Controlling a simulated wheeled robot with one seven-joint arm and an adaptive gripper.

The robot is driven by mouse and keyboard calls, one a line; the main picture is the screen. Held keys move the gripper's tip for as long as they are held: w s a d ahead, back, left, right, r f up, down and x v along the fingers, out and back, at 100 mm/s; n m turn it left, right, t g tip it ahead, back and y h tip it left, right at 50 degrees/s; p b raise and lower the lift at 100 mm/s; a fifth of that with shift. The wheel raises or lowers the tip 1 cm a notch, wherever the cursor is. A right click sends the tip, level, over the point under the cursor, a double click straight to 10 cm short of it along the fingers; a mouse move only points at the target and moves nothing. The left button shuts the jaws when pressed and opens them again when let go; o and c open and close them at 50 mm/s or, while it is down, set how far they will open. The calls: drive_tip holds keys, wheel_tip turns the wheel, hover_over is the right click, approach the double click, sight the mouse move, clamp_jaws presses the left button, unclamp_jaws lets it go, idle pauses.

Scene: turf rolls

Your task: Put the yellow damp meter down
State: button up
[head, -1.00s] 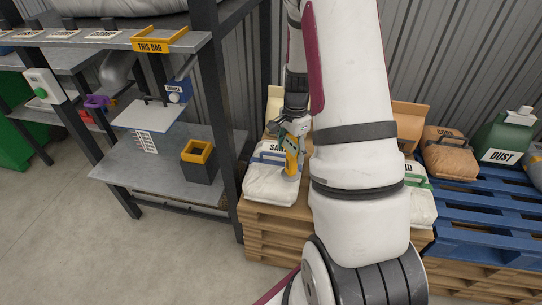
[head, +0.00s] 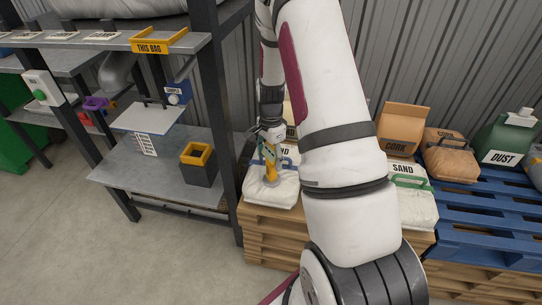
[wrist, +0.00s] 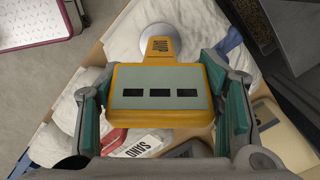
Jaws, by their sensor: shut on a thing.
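The yellow damp meter (wrist: 162,116) is in my gripper in the wrist view, with a pale face carrying three dark windows and a round grey disc (wrist: 157,42) at its far end. My gripper (head: 268,155) is shut on the meter, with its green-padded fingers on both sides of the body. In the head view the meter (head: 271,172) hangs in front of a white sand bag (head: 284,193) with a blue handle. I cannot tell whether the disc touches the bag.
The bag lies on a wooden pallet (head: 262,217). To its left, a grey bench (head: 150,178) holds a dark box with a yellow rim (head: 198,164). A dark rack post (head: 222,120) stands between them. More bags and a blue pallet (head: 480,215) are at the right.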

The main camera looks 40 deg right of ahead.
drive_tip(key=shift+f, duration=0.1)
drive_tip(key=o, duration=1.4)
